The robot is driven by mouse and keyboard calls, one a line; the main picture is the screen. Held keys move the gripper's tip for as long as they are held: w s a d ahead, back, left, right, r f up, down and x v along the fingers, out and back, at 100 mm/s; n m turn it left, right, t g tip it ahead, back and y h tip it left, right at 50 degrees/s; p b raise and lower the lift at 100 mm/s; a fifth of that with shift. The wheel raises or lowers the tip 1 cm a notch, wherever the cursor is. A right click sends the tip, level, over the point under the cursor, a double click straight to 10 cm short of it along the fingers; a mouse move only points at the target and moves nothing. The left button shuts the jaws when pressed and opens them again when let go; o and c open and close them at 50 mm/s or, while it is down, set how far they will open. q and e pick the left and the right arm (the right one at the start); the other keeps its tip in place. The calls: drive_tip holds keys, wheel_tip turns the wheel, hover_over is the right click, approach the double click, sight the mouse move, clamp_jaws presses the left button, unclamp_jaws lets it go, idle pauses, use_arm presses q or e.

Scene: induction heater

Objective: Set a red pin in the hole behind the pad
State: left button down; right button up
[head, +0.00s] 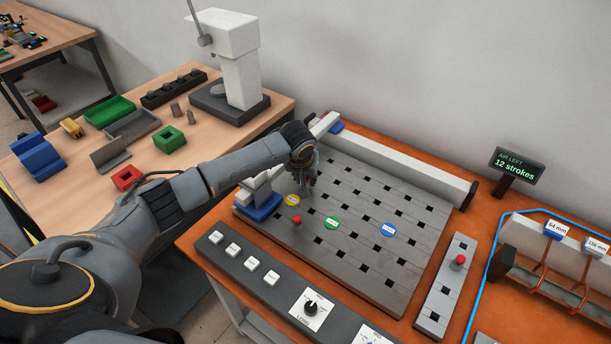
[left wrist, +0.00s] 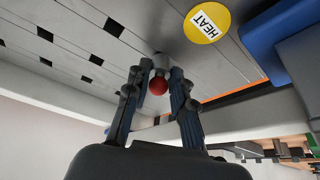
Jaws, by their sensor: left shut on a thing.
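My left gripper (head: 306,183) is low over the slotted grey plate (head: 400,270), behind the yellow pad (head: 292,200). In the left wrist view its fingers (left wrist: 158,80) are shut on a red pin (left wrist: 158,87) by its round red head. The pin points at the plate beside the yellow pad marked HEAT (left wrist: 207,20). I cannot tell whether its stem is in a hole. Another red pin (head: 297,219) stands in the plate in front of the yellow pad. A third red pin (head: 458,260) stands in a narrow grey block (head: 440,300). My right gripper is not in view.
A green pad (head: 332,223) and a blue pad (head: 388,229) lie on the plate. A blue-based clamp (head: 262,206) stands at its left edge, and a long grey bar (head: 400,164) runs behind. A sign (head: 516,164) reads 12 strokes. A button panel (head: 240,262) lies in front.

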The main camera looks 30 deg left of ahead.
use_arm(q)
drive_tip(key=c, duration=1.1)
unclamp_jaws()
drive_tip(key=shift+o, duration=0.2)
drive_tip(key=v, duration=1.2)
